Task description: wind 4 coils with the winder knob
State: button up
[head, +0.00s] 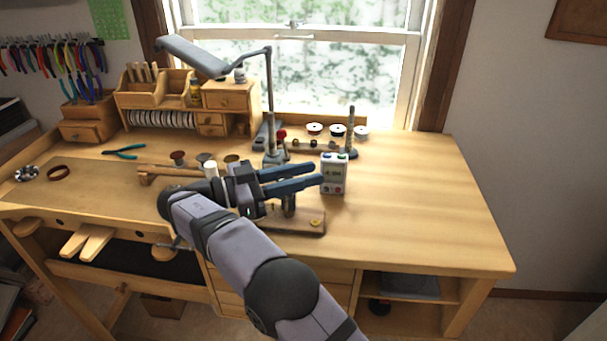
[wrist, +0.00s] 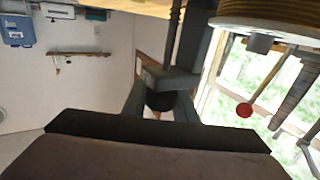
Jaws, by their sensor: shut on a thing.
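My gripper (head: 308,177) reaches over the front of the bench, its two blue-grey fingers pointing right. In the wrist view my gripper (wrist: 160,108) is shut with a finger on each side of the dark, round winder knob (wrist: 160,101). A dark rod runs up the picture from near the knob. Part of a large wound spool (wrist: 270,28) shows at the upper right. In the head view the winder's wooden base (head: 305,223) sits below the fingers; the arm hides much of the winder and the knob. A white box with a small display (head: 333,175), its digits unreadable, stands by the fingertips.
A lever with a red ball (wrist: 244,110) shows near the spool in the wrist view. Behind the winder stand a lamp (head: 200,58) and several small spools (head: 337,130). Teal pliers (head: 125,152) lie left. The bench top's right side (head: 430,220) is clear.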

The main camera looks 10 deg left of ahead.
jog(key=o, duration=1)
jog(key=shift+o, duration=0.2)
notch_tip(320, 180, up, 10)
jog(key=shift+p, duration=0.3)
